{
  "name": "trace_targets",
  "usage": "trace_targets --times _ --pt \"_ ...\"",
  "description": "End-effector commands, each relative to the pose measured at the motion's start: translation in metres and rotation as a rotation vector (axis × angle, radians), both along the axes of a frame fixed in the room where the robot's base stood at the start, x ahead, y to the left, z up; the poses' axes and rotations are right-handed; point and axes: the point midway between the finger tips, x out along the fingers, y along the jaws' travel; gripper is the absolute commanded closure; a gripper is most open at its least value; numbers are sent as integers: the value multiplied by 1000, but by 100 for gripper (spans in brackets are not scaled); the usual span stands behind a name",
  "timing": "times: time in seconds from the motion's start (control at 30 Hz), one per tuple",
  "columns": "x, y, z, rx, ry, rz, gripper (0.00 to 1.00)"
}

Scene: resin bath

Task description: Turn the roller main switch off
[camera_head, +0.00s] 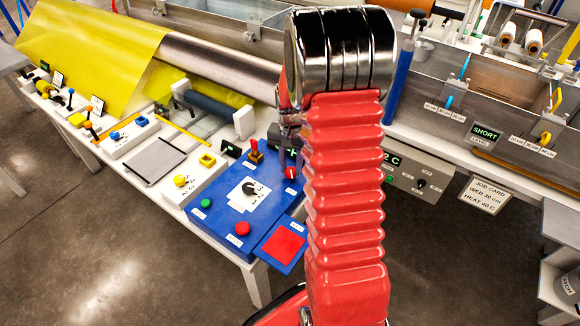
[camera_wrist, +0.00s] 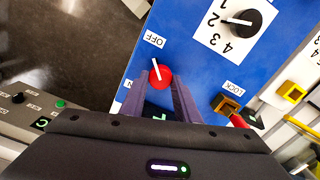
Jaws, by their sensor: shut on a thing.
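The roller main switch is a red round knob (camera_wrist: 160,82) with a white pointer bar, on the blue control panel (camera_wrist: 185,55). It also shows in the head view (camera_head: 291,173), partly covered by my arm. In the wrist view its pointer aims up toward the OFF label (camera_wrist: 154,40). Another label, partly hidden, sits left of the knob. My gripper (camera_wrist: 161,79) has its two dark fingers on either side of the red knob and is shut on it.
A black dial (camera_wrist: 240,20) numbered around its rim and a LOCK label (camera_wrist: 232,87) with a brass-coloured part (camera_wrist: 225,104) are near on the panel. Green (camera_head: 205,203) and red (camera_head: 242,229) buttons lie along the panel's front. A grey heater box (camera_head: 410,178) stands to the right.

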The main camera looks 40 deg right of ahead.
Motion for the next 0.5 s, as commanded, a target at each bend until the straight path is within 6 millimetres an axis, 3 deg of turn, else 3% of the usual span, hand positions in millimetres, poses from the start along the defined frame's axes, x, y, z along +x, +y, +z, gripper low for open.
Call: trace_targets --times 0.5 --pt "-7 1 -4 7 18 -76 94"
